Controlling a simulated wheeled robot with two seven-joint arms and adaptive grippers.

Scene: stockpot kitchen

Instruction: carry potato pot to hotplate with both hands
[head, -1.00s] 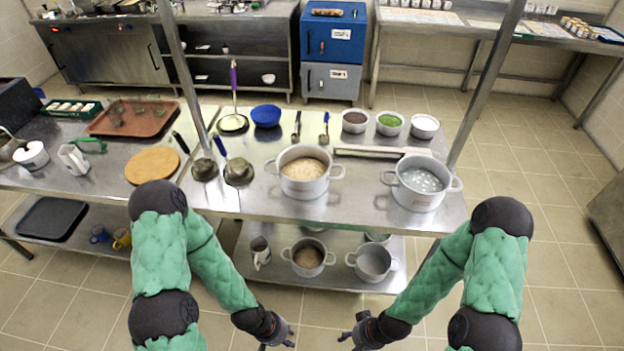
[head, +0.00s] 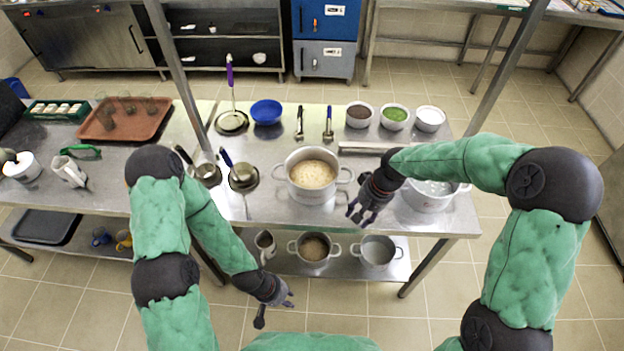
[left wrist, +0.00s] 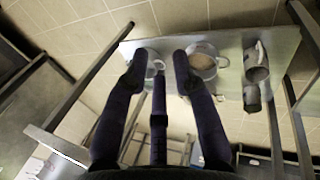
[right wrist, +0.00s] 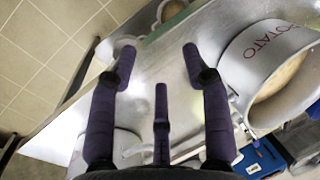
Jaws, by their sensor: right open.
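The potato pot (head: 312,178) is a grey two-handled pot with beige contents, upright on the steel table's middle. In the right wrist view its wall (right wrist: 248,55) reads POTATO. My right gripper (head: 362,213) is open and empty above the table's front part, just right of this pot and near its right handle; it also shows in the right wrist view (right wrist: 158,55). My left gripper (head: 275,307) is open and empty, low in front of the table and below the tabletop; its spread fingers show in the left wrist view (left wrist: 158,68). I cannot make out a hotplate.
A second grey pot (head: 428,199) stands at the right, partly behind my right forearm. Ladles (head: 243,174), a blue bowl (head: 266,112) and small filled bowls (head: 394,117) stand around the table. Pots (head: 314,248) stand on the lower shelf. Table posts (head: 508,65) rise at both sides.

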